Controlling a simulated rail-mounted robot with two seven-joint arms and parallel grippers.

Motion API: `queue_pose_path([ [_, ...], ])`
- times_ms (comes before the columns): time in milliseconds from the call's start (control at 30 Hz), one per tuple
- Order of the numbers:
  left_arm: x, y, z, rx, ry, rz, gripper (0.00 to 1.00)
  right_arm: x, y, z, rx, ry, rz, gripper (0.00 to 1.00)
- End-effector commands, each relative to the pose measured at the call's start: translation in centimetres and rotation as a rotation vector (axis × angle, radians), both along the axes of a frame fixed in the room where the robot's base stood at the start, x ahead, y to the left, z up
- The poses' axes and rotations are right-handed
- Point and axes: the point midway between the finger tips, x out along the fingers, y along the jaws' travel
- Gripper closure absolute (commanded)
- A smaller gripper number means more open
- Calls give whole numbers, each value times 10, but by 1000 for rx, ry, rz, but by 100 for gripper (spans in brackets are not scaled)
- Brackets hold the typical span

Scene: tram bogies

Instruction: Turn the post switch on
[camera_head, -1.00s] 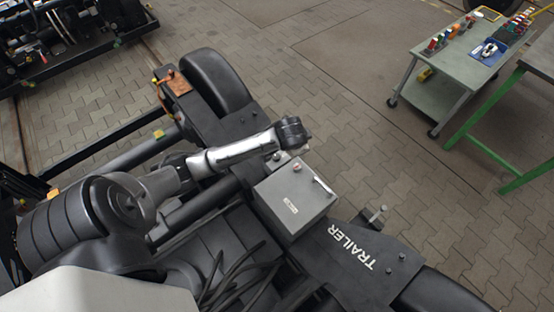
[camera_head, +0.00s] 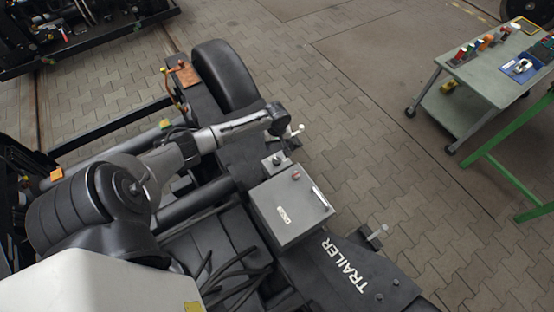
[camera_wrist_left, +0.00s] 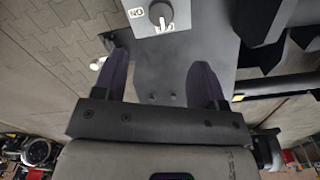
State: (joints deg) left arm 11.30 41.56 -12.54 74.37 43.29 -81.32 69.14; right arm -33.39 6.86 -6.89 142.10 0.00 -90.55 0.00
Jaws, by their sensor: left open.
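The post switch is a round dark knob (camera_wrist_left: 160,14) on a grey plate at the top of the left wrist view. Its white pointer lies over the partly covered OFF label, and the ON label (camera_wrist_left: 136,13) is beside it. In the head view a small grey post (camera_head: 276,160) with a dark top stands beside the grey box. My left gripper (camera_head: 279,122) is just beyond that post. In the wrist view its two fingers (camera_wrist_left: 160,80) are wide apart with nothing between them, and the knob is beyond their tips. My right gripper is in neither view.
The grey box (camera_head: 291,205) with a handle sits on the dark TRAILER bogie frame (camera_head: 340,270). A pale-tipped peg (camera_head: 297,131) stands close to my left gripper, another (camera_head: 377,232) farther right. A wheel (camera_head: 224,76) is behind. A tool cart (camera_head: 470,85) stands at right.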

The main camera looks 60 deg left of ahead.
Motion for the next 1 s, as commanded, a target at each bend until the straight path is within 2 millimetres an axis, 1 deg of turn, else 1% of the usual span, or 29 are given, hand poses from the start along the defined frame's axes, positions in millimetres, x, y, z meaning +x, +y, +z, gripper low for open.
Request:
queue_pose_path([
  [33,-1,-1,-12,-1,3,0,35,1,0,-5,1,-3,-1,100],
  [200,-1,-1,-45,-1,3,-2,35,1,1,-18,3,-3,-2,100],
  [400,0,-1,-81,-1,3,-3,35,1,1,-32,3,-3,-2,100],
  [500,0,-1,-96,0,2,-2,35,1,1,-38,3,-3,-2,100],
  [600,0,0,-107,0,2,-3,35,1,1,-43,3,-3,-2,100],
  [733,0,0,-117,0,1,-4,35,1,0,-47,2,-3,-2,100],
  [1000,0,-1,-123,0,1,-5,35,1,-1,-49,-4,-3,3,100],
])
